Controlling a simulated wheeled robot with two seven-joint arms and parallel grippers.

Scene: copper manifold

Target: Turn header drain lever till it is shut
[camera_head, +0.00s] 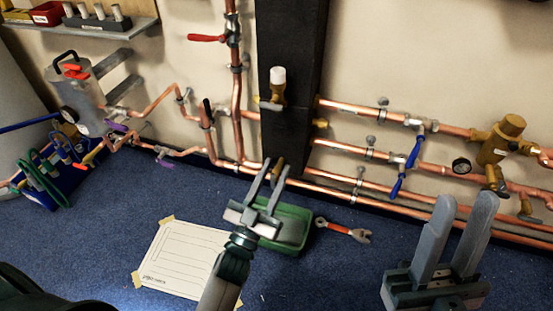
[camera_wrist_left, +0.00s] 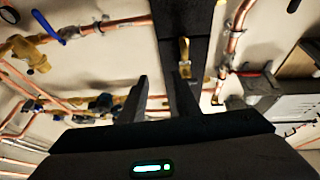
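A short brass fitting (camera_head: 279,166) sits low at the foot of the black column, above the green tray; I cannot tell for sure that it is the header drain or how its lever stands. My left gripper (camera_head: 275,171) is open in front of it, its fingers overlapping the fitting in the head view; contact cannot be told. In the left wrist view, the left gripper (camera_wrist_left: 160,95) shows a gap between its fingers, with a brass piece (camera_wrist_left: 184,50) on the dark column beyond. My right gripper (camera_head: 464,204) is open and empty at the lower right.
The green tray (camera_head: 297,243) lies on the blue floor, with a red-handled wrench (camera_head: 343,230) to its right and a taped paper sheet (camera_head: 187,260) to its left. Copper pipes with blue levers (camera_head: 411,150) run along the right wall. A red lever (camera_head: 207,38) is upper left.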

